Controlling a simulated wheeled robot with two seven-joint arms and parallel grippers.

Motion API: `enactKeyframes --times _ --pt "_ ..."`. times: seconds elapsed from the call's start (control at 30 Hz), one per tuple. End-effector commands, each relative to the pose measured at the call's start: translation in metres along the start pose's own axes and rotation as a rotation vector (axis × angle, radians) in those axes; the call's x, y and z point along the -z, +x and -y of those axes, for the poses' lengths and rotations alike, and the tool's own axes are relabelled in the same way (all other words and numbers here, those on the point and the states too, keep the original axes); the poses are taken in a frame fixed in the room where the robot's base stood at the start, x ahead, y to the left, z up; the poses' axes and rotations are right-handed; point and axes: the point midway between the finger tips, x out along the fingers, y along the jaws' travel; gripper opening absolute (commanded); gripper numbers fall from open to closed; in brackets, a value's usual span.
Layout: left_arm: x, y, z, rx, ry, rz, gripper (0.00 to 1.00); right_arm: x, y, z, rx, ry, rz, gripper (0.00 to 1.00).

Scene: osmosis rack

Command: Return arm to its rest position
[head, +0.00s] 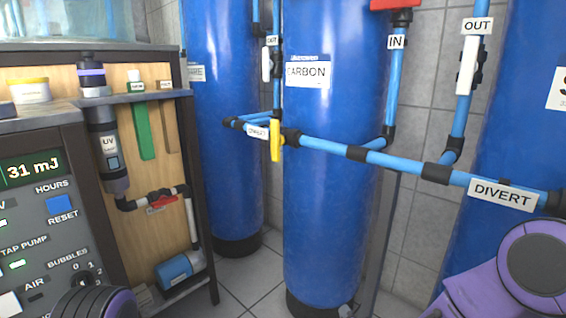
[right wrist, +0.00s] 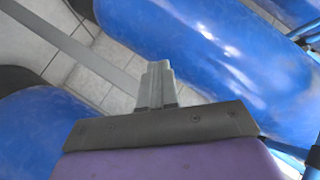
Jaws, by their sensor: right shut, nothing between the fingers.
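My right arm (head: 515,275) shows as purple and grey links at the lower right of the head view. Its fingers do not show clearly there. In the right wrist view my right gripper (right wrist: 158,84) is shut and empty, its two grey fingers together. It points over the floor between blue tanks and touches nothing that I can see. A purple and dark rounded part of my left arm (head: 95,302) shows at the bottom left of the head view. The left gripper itself is out of sight.
Tall blue tanks (head: 330,190) stand along the tiled wall. The blue DIVERT pipe (head: 440,174) with a yellow valve handle (head: 275,140) crosses in front of them. A control panel (head: 45,225) and a wooden cabinet (head: 170,215) stand at left. Tiled floor (head: 255,280) shows between.

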Motion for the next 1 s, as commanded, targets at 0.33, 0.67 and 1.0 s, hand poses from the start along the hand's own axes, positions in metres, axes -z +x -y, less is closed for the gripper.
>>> enactKeyframes --times 0.33,0.67,1.0 --pt "0.0 0.0 0.0 0.0 0.0 0.0 0.43 -0.065 -0.131 -0.243 -0.56 -0.351 0.364 0.0" --pt "0.004 -0.009 0.001 0.0 0.0 0.0 0.43 -0.075 -0.253 -0.338 -0.851 -0.469 0.555 0.0" --pt "0.051 -0.123 0.011 0.0 0.001 -0.004 0.43 -0.001 -0.286 -0.241 -0.838 -0.467 0.539 0.0"
